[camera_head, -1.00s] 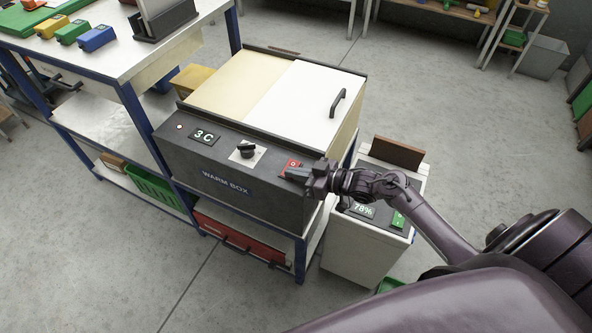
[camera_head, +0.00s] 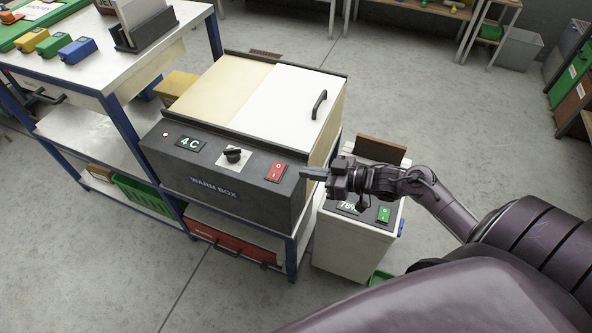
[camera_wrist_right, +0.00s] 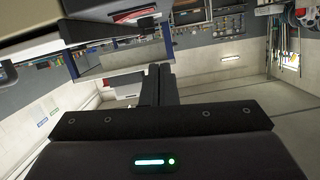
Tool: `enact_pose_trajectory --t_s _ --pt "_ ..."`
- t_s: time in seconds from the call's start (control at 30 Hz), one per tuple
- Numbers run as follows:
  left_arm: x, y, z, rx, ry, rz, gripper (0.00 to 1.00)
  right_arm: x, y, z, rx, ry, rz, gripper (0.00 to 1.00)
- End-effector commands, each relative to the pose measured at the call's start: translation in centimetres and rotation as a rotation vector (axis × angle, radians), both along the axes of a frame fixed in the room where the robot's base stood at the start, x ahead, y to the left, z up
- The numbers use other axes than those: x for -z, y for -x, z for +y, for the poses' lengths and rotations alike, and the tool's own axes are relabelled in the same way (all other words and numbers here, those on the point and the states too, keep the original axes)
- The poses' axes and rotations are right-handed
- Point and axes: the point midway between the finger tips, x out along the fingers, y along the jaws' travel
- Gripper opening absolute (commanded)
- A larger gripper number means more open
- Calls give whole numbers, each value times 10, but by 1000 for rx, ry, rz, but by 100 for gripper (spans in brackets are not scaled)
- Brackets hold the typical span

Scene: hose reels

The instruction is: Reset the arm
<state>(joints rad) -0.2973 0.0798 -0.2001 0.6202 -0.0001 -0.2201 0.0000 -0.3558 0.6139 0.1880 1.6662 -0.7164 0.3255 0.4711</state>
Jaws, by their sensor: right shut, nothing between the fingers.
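My right gripper (camera_head: 314,174) is shut and empty in the head view, just right of the warm box's front right corner, apart from the red switch. It also shows in the right wrist view (camera_wrist_right: 158,82), with its fingers together. The warm box (camera_head: 232,183) has a dark front panel, a red rocker switch (camera_head: 276,172), a black knob (camera_head: 234,156) and a display (camera_head: 190,144) reading 4C. A small light left of the display is lit. The box's white lid (camera_head: 290,105) with a black handle is closed. My left gripper is not in view.
A white cabinet (camera_head: 345,240) with a display and a green switch (camera_head: 384,214) stands under my right forearm. A brown panel (camera_head: 375,149) rises at its back. A blue-framed bench (camera_head: 110,60) stands left of the warm box. Open floor lies in front.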

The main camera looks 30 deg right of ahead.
Motion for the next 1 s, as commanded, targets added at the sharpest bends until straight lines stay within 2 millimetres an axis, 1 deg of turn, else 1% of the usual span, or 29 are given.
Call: enact_pose_trajectory --t_s 0.03,0.13,0.67,0.77,0.83,0.87,0.97,1.0 --pt "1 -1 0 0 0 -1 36 0 4 -2 -1 1 2 0" --pt "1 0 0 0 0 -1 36 -2 7 -5 -1 2 1 0" --pt "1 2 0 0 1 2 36 -3 7 -5 0 1 0 0" --pt "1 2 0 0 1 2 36 4 7 -7 12 2 8 0" --pt "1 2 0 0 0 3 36 21 8 -12 46 8 31 0" --pt "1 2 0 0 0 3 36 33 9 -16 70 14 47 0" --pt "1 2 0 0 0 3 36 89 17 -28 169 43 127 0" --pt "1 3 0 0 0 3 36 117 24 -32 212 63 171 0"
